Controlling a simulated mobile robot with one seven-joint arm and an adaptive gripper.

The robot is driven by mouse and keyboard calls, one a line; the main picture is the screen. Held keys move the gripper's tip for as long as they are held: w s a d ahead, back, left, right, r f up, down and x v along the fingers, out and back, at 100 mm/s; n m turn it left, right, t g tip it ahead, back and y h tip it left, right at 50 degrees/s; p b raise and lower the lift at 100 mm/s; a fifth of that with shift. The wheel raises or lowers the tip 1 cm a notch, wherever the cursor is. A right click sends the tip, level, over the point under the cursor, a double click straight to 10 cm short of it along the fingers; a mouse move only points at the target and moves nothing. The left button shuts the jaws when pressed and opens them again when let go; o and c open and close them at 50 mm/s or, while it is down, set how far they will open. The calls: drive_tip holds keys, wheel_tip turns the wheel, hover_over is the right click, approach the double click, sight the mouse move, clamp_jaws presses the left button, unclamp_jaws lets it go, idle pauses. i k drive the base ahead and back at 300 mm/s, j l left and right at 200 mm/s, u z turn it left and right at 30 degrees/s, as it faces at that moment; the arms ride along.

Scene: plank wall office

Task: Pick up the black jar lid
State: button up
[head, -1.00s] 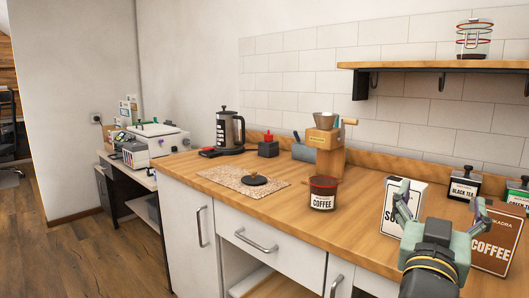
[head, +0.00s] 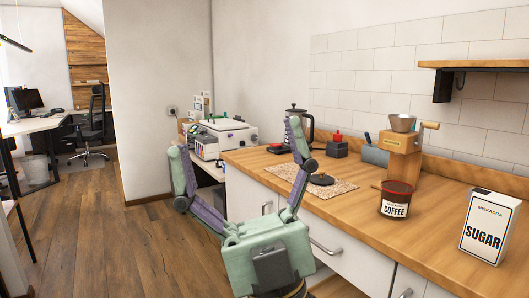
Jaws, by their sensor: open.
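The black jar lid (head: 321,179) lies on a speckled tan mat (head: 340,188) on the wooden counter, with a small knob on top. My gripper (head: 237,137) is open and empty, its two purple-and-green fingers spread wide. In the picture it is left of the lid, in front of the counter's left end. Its right finger overlaps part of the view of the mat and kettle. The lid itself shows clearly, apart from the fingers.
A coffee jar (head: 396,199) stands right of the mat, with a grinder (head: 403,160) behind it and a sugar box (head: 489,226) further right. A kettle (head: 298,117) and a small red-topped dark item (head: 337,146) stand behind the mat. Open floor (head: 150,245) is at left.

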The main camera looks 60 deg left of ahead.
sight(322, 179)
drive_tip(key=u, duration=1.3)
